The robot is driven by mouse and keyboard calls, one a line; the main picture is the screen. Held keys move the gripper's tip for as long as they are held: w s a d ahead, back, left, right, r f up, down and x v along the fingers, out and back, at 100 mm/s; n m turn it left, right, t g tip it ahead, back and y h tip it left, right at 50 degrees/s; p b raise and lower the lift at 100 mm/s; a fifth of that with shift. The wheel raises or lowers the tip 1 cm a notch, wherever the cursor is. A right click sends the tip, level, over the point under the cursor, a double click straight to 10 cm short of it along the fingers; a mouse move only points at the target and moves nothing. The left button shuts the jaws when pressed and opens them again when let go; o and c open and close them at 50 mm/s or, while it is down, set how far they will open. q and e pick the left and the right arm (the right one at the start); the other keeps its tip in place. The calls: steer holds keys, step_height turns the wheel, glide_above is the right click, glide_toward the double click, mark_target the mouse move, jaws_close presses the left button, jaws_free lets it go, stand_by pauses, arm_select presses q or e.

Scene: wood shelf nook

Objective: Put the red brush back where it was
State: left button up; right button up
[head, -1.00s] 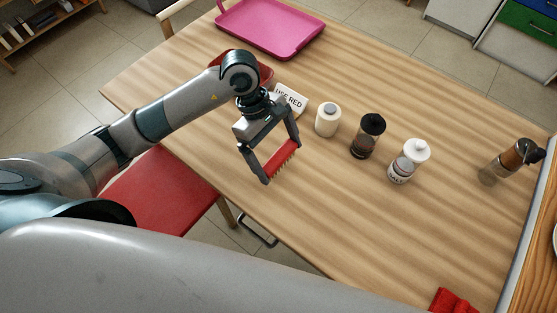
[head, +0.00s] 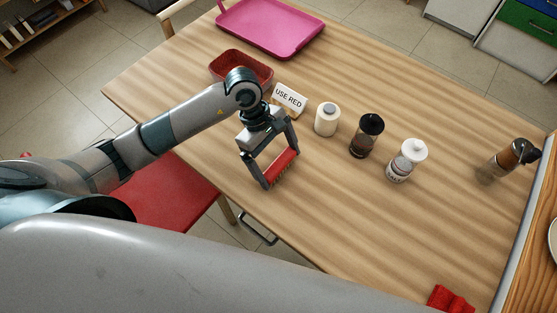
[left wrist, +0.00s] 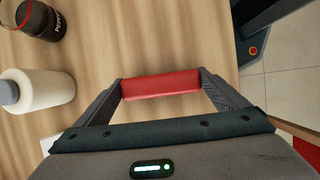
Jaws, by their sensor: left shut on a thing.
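The red brush (head: 282,168) is held between the fingertips of my left gripper (head: 281,166), near the table's front edge. It looks low over the wood, but I cannot tell if it touches the table. In the left wrist view the brush (left wrist: 160,85) spans the gap between the two fingers, its red back towards the camera. A white sign reading "USE RED" (head: 289,97) stands just behind my gripper. A red tray (head: 238,64) sits behind my left arm, partly covered by it. My right gripper is not in view.
A cream bottle (head: 327,119), a dark pepper shaker (head: 367,136) and a white-lidded salt shaker (head: 407,160) stand right of my gripper. A pink tray (head: 270,28) lies at the back. A brown bottle (head: 511,157) and red cloth (head: 449,299) are at right. The wooden table's (head: 360,225) front middle is clear.

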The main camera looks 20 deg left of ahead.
mark_target(278, 162)
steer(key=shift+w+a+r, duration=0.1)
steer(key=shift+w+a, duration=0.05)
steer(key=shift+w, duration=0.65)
arm_select(q)
steer(key=shift+f, duration=0.1)
steer(key=o, duration=0.9)
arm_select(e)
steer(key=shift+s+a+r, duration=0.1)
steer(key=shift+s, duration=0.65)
arm_select(q)
steer(key=shift+w+a+r, duration=0.15)
steer(key=shift+a+r, duration=0.1)
steer(key=shift+r, duration=0.35)
steer(key=shift+a+r+b, duration=0.2)
steer(key=shift+r+b, duration=0.25)
steer(key=shift+r, duration=0.1)
steer(key=shift+w+a+r, duration=0.2)
steer(key=shift+a+r, duration=0.1)
steer(key=shift+r, duration=0.35)
steer(key=shift+b+v, duration=1.2)
steer(key=shift+v, duration=3)
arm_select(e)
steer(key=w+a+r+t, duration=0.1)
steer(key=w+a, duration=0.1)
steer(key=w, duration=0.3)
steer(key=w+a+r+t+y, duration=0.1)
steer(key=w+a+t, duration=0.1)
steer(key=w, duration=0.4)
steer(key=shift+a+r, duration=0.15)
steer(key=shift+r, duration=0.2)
